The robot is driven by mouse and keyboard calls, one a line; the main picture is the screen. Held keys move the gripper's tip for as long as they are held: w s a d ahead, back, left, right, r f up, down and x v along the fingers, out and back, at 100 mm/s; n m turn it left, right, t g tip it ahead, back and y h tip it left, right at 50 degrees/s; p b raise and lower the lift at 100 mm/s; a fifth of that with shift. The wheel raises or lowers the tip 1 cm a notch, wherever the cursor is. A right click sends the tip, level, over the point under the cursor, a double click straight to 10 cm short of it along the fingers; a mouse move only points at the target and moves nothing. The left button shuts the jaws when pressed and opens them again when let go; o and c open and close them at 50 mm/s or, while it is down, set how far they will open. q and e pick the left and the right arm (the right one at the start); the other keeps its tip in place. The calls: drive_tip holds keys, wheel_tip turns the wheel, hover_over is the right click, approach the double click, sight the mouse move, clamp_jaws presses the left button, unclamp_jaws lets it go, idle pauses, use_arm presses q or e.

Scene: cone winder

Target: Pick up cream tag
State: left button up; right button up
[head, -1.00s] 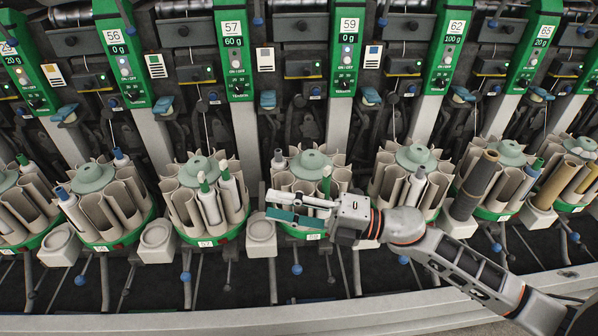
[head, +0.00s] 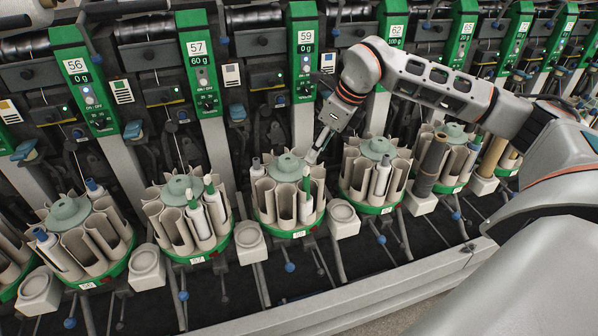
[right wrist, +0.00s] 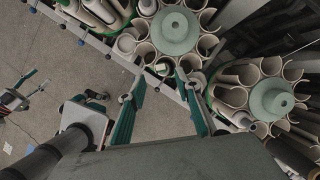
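No tag in these frames can be singled out for certain as the cream tag. A pale card with dark marks (head: 328,62) is on the machine beside the 59 panel, and similar cards are beside the other panels. My right gripper (head: 318,152) points down at the back right of the round tube holder (head: 287,235) below panel 59. In the right wrist view its teal fingers (right wrist: 160,88) are apart, with nothing held between them. My left gripper (right wrist: 38,80) is small at that view's left edge, its fingers seemingly apart; it is outside the head view.
Round holders with cream tubes stand in a row, including one below panel 57 (head: 193,247) and one to the right (head: 373,201). Pale cups (head: 342,218) sit between them. A metal rail (head: 400,284) runs along the front. Grey floor (right wrist: 40,45) is open in the wrist view.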

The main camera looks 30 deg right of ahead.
sight(307, 168)
drive_tip(key=p+x, duration=0.1)
drive_tip(key=x, duration=0.6)
drive_tip(key=shift+f, duration=0.1)
drive_tip(key=c, duration=0.8)
